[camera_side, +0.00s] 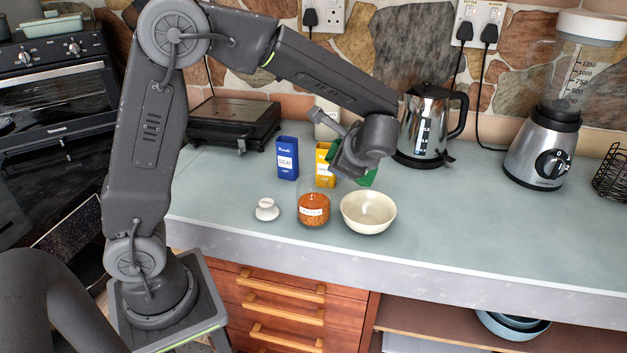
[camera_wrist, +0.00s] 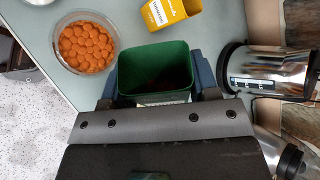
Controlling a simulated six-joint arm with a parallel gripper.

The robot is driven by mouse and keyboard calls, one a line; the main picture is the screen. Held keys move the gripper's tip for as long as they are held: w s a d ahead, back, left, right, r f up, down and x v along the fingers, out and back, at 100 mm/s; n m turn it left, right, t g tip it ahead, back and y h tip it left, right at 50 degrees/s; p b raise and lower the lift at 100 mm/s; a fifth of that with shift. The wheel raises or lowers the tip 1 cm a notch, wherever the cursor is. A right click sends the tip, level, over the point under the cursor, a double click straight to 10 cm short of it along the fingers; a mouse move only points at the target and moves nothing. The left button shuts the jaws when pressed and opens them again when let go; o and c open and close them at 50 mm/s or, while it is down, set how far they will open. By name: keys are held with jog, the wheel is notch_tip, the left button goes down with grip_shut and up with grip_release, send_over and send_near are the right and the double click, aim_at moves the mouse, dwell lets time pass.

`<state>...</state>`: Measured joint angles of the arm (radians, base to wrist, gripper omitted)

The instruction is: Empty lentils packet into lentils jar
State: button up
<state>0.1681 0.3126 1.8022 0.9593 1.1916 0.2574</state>
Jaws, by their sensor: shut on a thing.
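My gripper (camera_side: 350,160) is shut on a green open-topped packet (camera_side: 368,178), which is mostly hidden behind the gripper in the side view. In the wrist view my gripper (camera_wrist: 156,88) has a finger on each side of the green packet (camera_wrist: 155,55). The clear jar (camera_side: 313,209) stands open on the counter with orange pieces inside and a white label. It also shows in the wrist view (camera_wrist: 86,42), left of the packet and apart from it.
A cream bowl (camera_side: 368,212) stands right of the jar and a white lid (camera_side: 266,209) left of it. Behind are a blue sugar packet (camera_side: 287,158), a yellow packet (camera_side: 324,177) and a kettle (camera_side: 424,125). A blender (camera_side: 547,140) stands far right. The counter's right middle is clear.

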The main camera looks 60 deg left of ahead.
aim_at(335, 148)
jog(key=shift+s+r+n+t+h, duration=0.15)
jog(key=shift+r+n+t, duration=0.15)
jog(key=shift+t, duration=0.15)
jog(key=shift+w+r+n+t+h, duration=0.15)
jog(key=shift+n+t, duration=0.15)
jog(key=shift+t, duration=0.15)
jog(key=shift+s+r+n+t, duration=0.2)
jog(key=shift+r+n+t, duration=0.15)
jog(key=shift+n+t, duration=0.35)
jog(key=shift+h, duration=0.3)
jog(key=shift+s+a+r+n+t, duration=0.15)
jog(key=shift+s+t, duration=0.25)
jog(key=shift+s+a+r+n+t, duration=0.1)
jog(key=shift+s+r+n+t, duration=0.05)
jog(key=shift+s+t, duration=0.25)
jog(key=shift+r, duration=0.1)
jog(key=shift+s+a+r+n+t+h+p, duration=0.1)
jog(key=shift+s+r+n+t+h+p, duration=0.1)
jog(key=shift+n+t, duration=0.45)
jog(key=shift+s+a+r+n+t+h+p, duration=0.1)
jog(key=shift+s+r+n+t+p, duration=0.2)
jog(key=shift+t, duration=0.55)
jog(key=shift+s+a+r+n+t+p, duration=0.15)
jog(key=shift+s+n+t, duration=0.25)
jog(key=shift+n+t, duration=0.5)
jog(key=shift+s+a+r+n+t+p, duration=0.15)
jog(key=shift+s+n+t, duration=0.2)
jog(key=shift+n+t, duration=0.5)
